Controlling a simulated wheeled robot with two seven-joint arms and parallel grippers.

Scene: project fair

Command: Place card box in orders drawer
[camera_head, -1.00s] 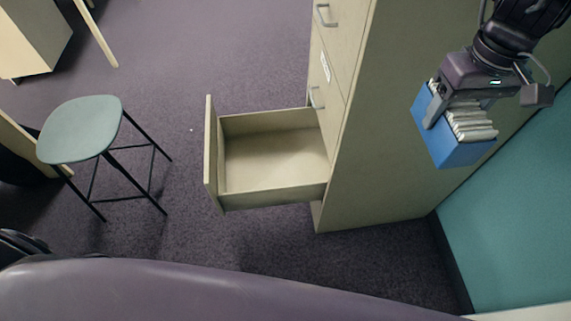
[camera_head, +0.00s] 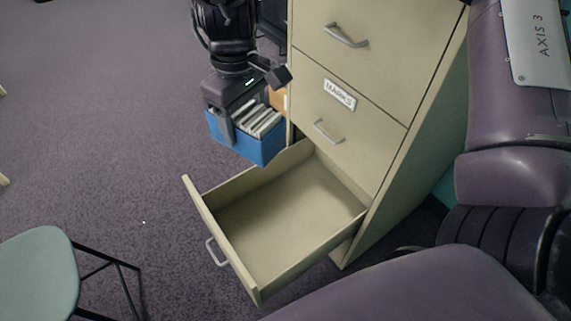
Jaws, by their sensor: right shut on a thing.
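The card box (camera_head: 258,148) is blue, open-topped and filled with pale cards. My right gripper (camera_head: 246,114) is shut on it and holds it upright in the air. In the picture the box is above the far left corner of the open drawer, overlapping its back edge. The open drawer (camera_head: 290,212) is the lowest one showing in the beige cabinet. It is pulled well out and its inside is empty. Its front faces away, so I cannot read a label on it. My left gripper is not in view.
The cabinet (camera_head: 385,110) has closed drawers above, one labelled "MARKS" (camera_head: 340,94), with protruding metal handles. A green-topped stool (camera_head: 38,275) stands at the lower left. The carpet (camera_head: 110,130) left of the drawer is clear. My own purple arm links fill the right side.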

